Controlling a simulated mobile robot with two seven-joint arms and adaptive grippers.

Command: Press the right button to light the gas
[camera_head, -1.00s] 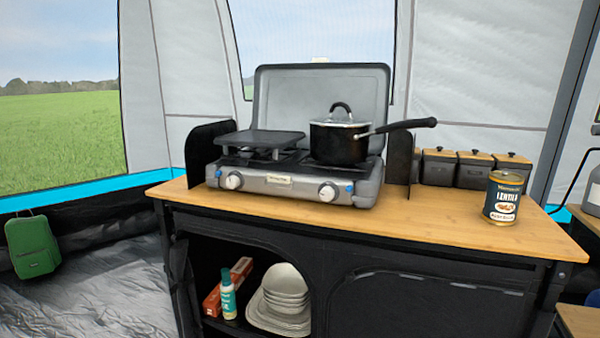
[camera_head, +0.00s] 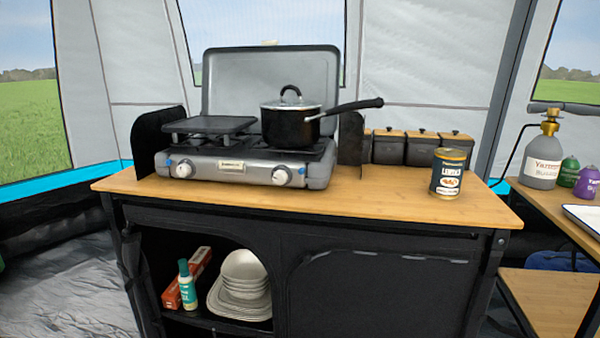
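The camp stove (camera_head: 240,168) stands on the wooden counter with its grey lid raised behind it. Its front panel has a left knob (camera_head: 185,168) and a right knob (camera_head: 282,176), both silver. A small blue button (camera_head: 301,168) shows beside the right knob, and another blue spot (camera_head: 168,163) shows beside the left knob. A black pot (camera_head: 290,127) with a lid sits on the right burner, its handle pointing right. A flat griddle plate (camera_head: 210,124) lies over the left burner. No flame is visible. Neither of my grippers is in view.
A lentil can (camera_head: 449,173) stands on the counter (camera_head: 380,195) right of the stove, with dark canisters (camera_head: 420,149) behind it. The counter's front strip is clear. A side table at right holds a gas bottle (camera_head: 543,155).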

